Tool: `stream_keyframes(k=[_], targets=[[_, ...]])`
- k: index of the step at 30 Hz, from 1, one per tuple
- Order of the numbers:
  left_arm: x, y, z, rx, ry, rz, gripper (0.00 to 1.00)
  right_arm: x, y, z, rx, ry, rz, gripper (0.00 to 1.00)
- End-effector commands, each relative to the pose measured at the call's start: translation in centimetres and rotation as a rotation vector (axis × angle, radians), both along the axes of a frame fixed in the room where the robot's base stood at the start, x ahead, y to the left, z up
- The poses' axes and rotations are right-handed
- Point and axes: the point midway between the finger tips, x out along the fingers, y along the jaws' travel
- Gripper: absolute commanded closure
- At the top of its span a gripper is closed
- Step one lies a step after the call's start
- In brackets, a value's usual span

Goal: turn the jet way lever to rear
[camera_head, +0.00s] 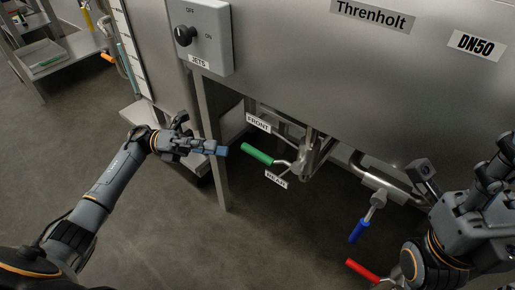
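The lever with the green handle (257,154) sits under the tank, between the FRONT label (258,122) and the REAR label (276,179). Its handle points left, away from the valve body on its right. My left gripper (221,150) is just left of the green handle's end, with a small gap in the picture. Its blue-tipped fingers point right toward the handle and are seen edge-on, so their opening does not show. My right arm and gripper (480,198) are at the right edge, partly cut off, and the fingers' state is unclear.
A blue-handled valve (359,230) and a red handle (362,270) are right of the green one. The JETS switch box (202,38) is on the tank (290,60) above. A tank leg (212,140) stands behind my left gripper. The floor (150,225) in front is clear.

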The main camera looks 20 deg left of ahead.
Motion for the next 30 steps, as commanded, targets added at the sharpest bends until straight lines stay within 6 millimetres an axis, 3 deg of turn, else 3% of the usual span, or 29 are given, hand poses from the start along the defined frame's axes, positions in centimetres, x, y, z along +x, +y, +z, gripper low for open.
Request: stream_keyframes(k=[9,15,21,29,30], targets=[[-0.2,-6.9,1.3,-0.003,-0.002,-0.003,0.61,-0.1,0.1,0.2,-0.003,-0.028,-0.002,0.6],[-0.2,-9.7,1.9,-0.002,0.0,0.0,0.61,-0.3,0.1,0.5,-0.005,-0.047,-0.003,0.6],[-0.2,-10.9,2.3,-0.002,0.001,0.001,0.61,-0.3,0.2,0.8,-0.009,-0.052,-0.003,0.6],[-0.2,-10.9,2.3,-0.001,0.001,0.001,0.61,-0.3,0.2,0.8,-0.008,-0.052,-0.003,0.6],[-0.2,-10.9,2.3,-0.001,0.001,0.001,0.69,-0.3,0.2,0.8,-0.008,-0.053,-0.003,0.6]])
